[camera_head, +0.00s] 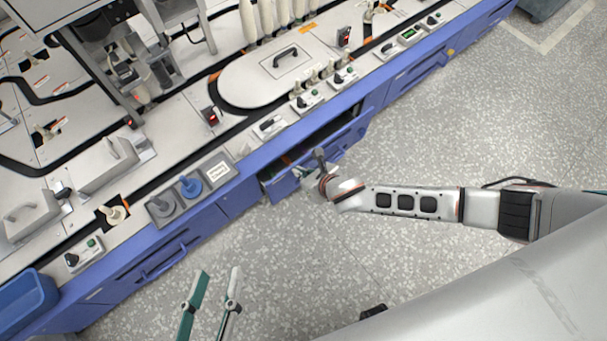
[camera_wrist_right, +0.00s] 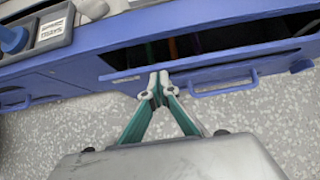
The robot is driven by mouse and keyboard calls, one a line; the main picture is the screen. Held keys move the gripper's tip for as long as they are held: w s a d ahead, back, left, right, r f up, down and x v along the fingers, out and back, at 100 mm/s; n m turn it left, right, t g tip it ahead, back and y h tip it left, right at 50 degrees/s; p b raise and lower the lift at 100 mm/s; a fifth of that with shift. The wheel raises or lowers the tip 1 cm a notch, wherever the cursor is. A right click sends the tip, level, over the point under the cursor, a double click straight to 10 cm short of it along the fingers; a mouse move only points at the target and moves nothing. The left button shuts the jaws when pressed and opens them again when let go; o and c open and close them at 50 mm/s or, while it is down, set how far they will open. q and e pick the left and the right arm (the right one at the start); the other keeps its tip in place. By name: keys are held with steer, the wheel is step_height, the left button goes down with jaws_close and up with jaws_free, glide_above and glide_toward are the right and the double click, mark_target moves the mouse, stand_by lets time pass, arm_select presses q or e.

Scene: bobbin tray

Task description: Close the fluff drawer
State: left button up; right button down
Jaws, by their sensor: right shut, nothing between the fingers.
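The fluff drawer (camera_head: 282,187) is a blue drawer in the machine's long blue front. It stands partly open, and its dark inside shows in both views. In the right wrist view its front panel (camera_wrist_right: 127,78) carries a blue bar handle (camera_wrist_right: 225,84). My right gripper (camera_head: 313,170) is shut and empty at the drawer front. Its fingertips (camera_wrist_right: 159,80) lie just left of the handle; I cannot tell whether they touch the panel. My left gripper (camera_head: 219,273) is open and empty over the floor, away from the drawer.
Above the drawer is the machine's white top with switch boxes (camera_head: 307,101) and a lidded oval plate (camera_head: 262,85). A grey tray with blue and grey bobbins (camera_head: 190,186) sits left of the drawer. A blue bin (camera_head: 28,297) stands lower left. The speckled floor before the machine is clear.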

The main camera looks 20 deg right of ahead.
mark_target(293, 167)
steer(key=shift+r, duration=0.1)
steer(key=w, duration=0.1)
steer(key=w+a, duration=0.1)
steer(key=w, duration=0.1)
steer(key=shift+p, duration=0.4)
arm_select(q)
steer(key=shift+w+a+r+m, duration=0.15)
steer(key=shift+a+m, duration=0.15)
steer(key=shift+a, duration=0.15)
arm_select(e)
steer(key=shift+s, duration=0.1)
